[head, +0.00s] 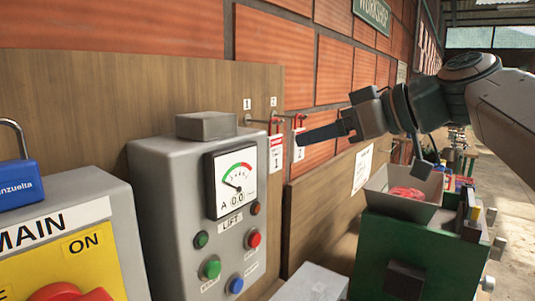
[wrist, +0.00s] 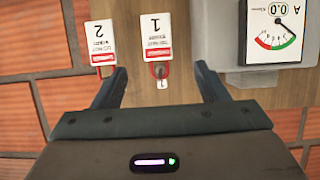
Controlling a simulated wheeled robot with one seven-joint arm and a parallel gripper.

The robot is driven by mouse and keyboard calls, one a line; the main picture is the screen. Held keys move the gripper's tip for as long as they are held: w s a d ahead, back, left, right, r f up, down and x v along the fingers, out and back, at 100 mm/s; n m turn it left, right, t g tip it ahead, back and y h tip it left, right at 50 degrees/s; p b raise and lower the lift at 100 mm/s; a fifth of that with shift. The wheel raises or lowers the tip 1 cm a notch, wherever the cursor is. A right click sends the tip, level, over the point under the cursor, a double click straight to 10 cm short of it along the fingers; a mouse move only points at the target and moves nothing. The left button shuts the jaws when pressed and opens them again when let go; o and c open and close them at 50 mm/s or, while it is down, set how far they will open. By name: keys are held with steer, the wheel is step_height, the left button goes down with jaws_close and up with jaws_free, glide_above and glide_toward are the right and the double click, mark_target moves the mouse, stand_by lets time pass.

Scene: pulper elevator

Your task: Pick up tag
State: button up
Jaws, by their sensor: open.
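Two white-and-red tags hang on the wooden board from red-ringed hooks. Tag 1 (head: 276,153) is on the left in the head view, and tag 2 (head: 298,147) is to its right, partly behind my gripper (head: 303,137). The wrist view is upside down. There, tag 1 (wrist: 157,38) lies between the lines of my open gripper's fingers (wrist: 160,66), with its red ring in the gap between the tips. Tag 2 (wrist: 101,42) is just beyond the left finger's tip. My gripper is empty. Whether a finger touches a tag cannot be told.
The grey lift box (head: 190,190) with its gauge and buttons stands left of the tags; it is close to the right finger in the wrist view (wrist: 228,40). A blue padlock (head: 15,183) is far left. A green cabinet (head: 440,250) bears an open bin (head: 405,205) below my arm.

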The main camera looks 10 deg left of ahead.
mark_target(276, 142)
steer(key=x, duration=0.5)
steer(key=shift+w+a+p, duration=0.15)
steer(key=shift+a+p, duration=0.1)
steer(key=shift+p, duration=0.1)
steer(key=x, duration=0.1)
steer(key=p+x, duration=0.1)
steer(key=x, duration=0.1)
steer(key=p+x, duration=0.1)
steer(key=x, duration=0.1)
steer(key=shift+w+r, duration=0.2)
steer(key=shift+r, duration=0.25)
steer(key=shift+a+f, duration=0.2)
steer(key=shift+a, duration=0.1)
steer(key=shift+c, duration=0.4)
steer(key=c, duration=1)
